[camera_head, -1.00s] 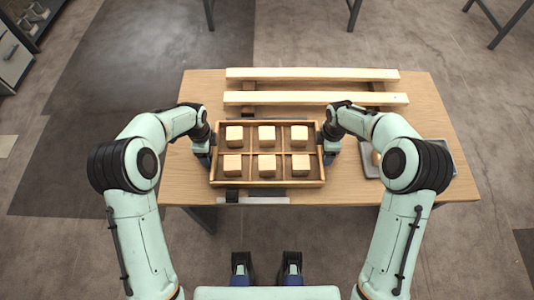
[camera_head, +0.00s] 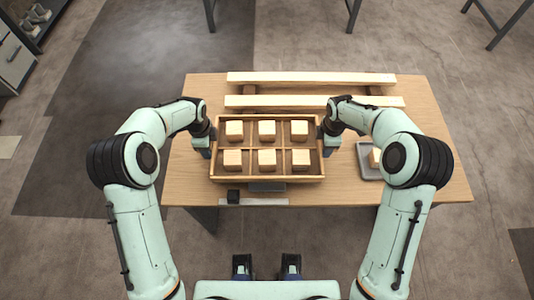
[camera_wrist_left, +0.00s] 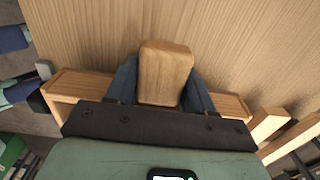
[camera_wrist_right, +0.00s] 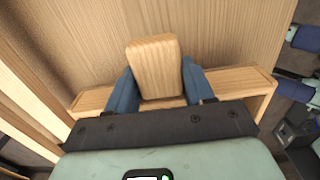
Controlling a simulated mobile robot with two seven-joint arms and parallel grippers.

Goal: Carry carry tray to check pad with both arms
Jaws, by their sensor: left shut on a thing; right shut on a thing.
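The carry tray (camera_head: 267,181) is a wooden tray with compartments, each holding a pale wooden block (camera_head: 266,158). It looks level, a little above the table. My left gripper (camera_head: 207,144) is at its left end and my right gripper (camera_head: 328,142) at its right end. In the left wrist view, blue fingers are shut on a wooden handle (camera_wrist_left: 165,72) at the tray's end. The right wrist view shows the same hold on the other handle (camera_wrist_right: 156,68). A dark grey patch (camera_head: 267,187) shows below the tray's front edge; I cannot tell whether it is the check pad.
Two pale wooden rails (camera_head: 312,78) lie across the back of the table (camera_head: 180,188). A grey tray (camera_head: 366,171) with a block stands at the right, partly behind my right arm. A small black block (camera_head: 233,196) and a light strip (camera_head: 262,202) are at the front edge.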

